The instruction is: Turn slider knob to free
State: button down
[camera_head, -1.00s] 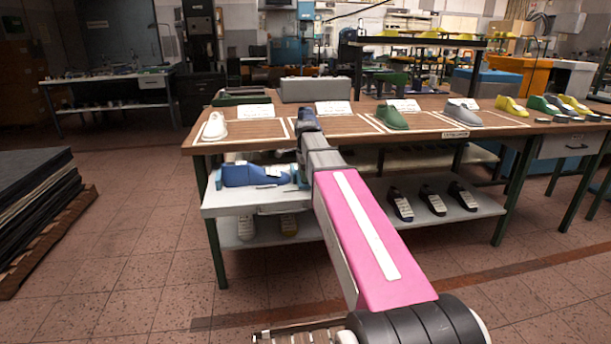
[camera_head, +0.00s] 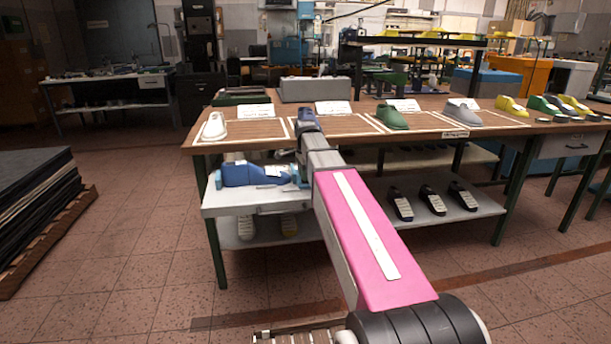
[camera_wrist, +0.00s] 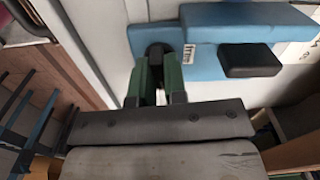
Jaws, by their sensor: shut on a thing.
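In the wrist view my gripper (camera_wrist: 157,66) has two green fingers, closed on a dark rounded knob (camera_wrist: 157,48) at the left end of a blue fixture (camera_wrist: 205,65). The knob's marking is not readable. A black block (camera_wrist: 249,60) stands out from the fixture, and a blue bar (camera_wrist: 245,22) lies beyond it. In the head view a blue shoe last (camera_head: 252,174) lies in the fixture on a grey shelf (camera_head: 240,206) below the table's left part. My arm hides the gripper and the knob there.
The wooden table top (camera_head: 262,128) above carries a white last (camera_head: 214,127), a green last (camera_head: 391,117) and a grey last (camera_head: 463,112). Several dark lasts (camera_head: 433,200) lie on the lower shelf to the right. The floor in front is clear.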

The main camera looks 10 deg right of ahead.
jog(key=n, duration=0.8)
jog(key=shift+n, duration=0.4)
jog(key=n, duration=0.3)
jog(key=shift+n, duration=2.3)
jog(key=c, duration=1.2)
grip_release()
jog(key=shift+o, duration=0.2)
